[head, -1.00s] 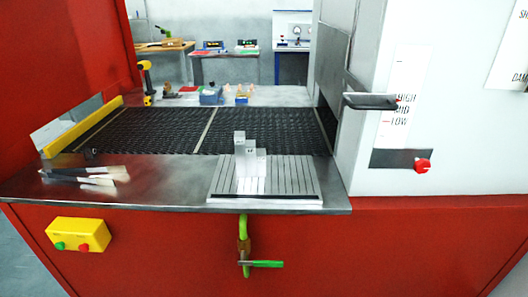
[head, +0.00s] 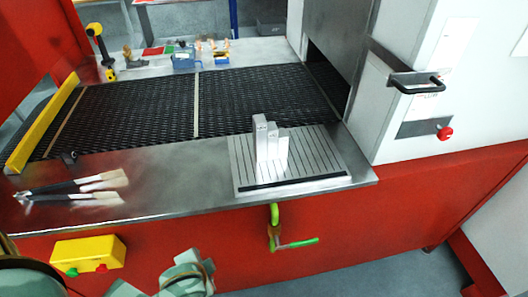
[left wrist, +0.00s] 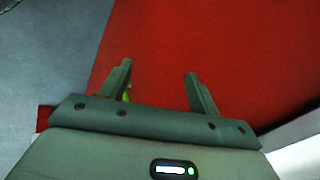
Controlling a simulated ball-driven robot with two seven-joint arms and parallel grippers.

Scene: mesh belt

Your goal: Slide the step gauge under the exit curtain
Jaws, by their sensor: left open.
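The step gauge (head: 268,145), a pale metal block with upright steps of differing height, stands on a grooved metal plate (head: 325,160) at the front edge of the steel ledge. The exit opening (head: 326,78) is a dark gap at the belt's right end, below a grey panel (head: 338,35); I cannot make out separate curtain strips. My left gripper (left wrist: 158,75) is open and empty in the left wrist view, with the red front panel behind its fingers. In the head view, green-grey parts of my left arm show at the bottom left, well below the gauge. My right gripper is not in view.
The black mesh belt (head: 240,102) lies behind the ledge. Brushes (head: 75,187) lie on the ledge at left. A black handle (head: 416,82) juts from the white housing.

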